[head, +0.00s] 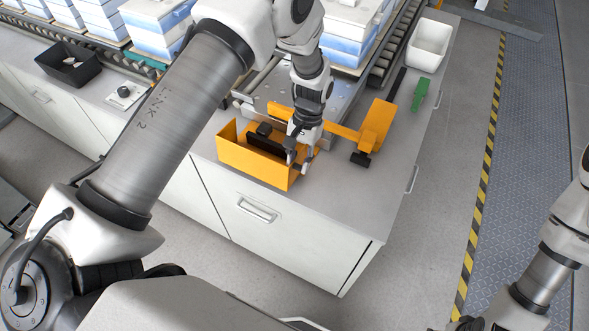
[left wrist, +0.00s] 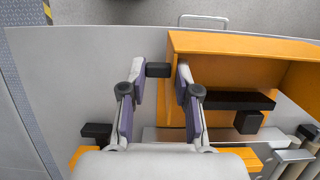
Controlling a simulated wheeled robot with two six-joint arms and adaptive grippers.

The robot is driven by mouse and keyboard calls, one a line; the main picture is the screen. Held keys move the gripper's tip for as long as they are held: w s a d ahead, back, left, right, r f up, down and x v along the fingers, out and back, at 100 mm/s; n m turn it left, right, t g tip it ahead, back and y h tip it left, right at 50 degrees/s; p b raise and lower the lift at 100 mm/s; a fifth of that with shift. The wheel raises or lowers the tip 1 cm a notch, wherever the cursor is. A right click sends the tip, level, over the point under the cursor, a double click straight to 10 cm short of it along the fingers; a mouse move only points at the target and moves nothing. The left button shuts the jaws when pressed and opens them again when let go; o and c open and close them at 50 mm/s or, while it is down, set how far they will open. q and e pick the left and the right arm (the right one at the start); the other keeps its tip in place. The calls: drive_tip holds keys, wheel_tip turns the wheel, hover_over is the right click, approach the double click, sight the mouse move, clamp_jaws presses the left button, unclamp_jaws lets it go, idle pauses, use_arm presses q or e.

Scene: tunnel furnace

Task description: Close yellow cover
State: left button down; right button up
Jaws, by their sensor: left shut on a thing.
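An open yellow-orange box (head: 240,158) stands on the grey cabinet top near its front edge, with a black bar (head: 268,146) inside. It also shows on the right in the left wrist view (left wrist: 230,43). My left gripper (head: 301,158) is at the box's right end. In the left wrist view its fingers (left wrist: 160,78) are shut on a small black block (left wrist: 158,70) beside the box wall. How the block joins the box is hidden. To the right lies a yellow-orange plate (head: 377,122) with a black knob (head: 361,158); I cannot tell which yellow part is the cover.
A conveyor with blue-and-white boxes (head: 346,42) runs behind. A green piece (head: 421,94) and a white bin (head: 430,45) are at the right back of the cabinet. A black tray (head: 69,64) sits at left. The cabinet's front right corner is clear.

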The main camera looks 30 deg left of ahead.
use_arm(q)
drive_tip(key=shift+w+d+r+g+b, duration=0.1)
drive_tip(key=shift+w+r+g+b, duration=0.05)
drive_tip(key=shift+w+g+b, duration=0.8)
drive_tip(key=shift+w+r+g+b, duration=0.15)
drive_tip(key=shift+w+g+b, duration=0.55)
drive_tip(key=shift+b, duration=0.35)
drive_tip(key=c, duration=0.9)
unclamp_jaws()
drive_tip(key=shift+w+d, duration=0.1)
drive_tip(key=shift+w, duration=0.05)
drive_tip(key=shift+r, duration=0.15)
drive_tip(key=v, duration=1.1)
drive_tip(key=shift+w+r, duration=0.25)
drive_tip(key=shift+w, duration=0.05)
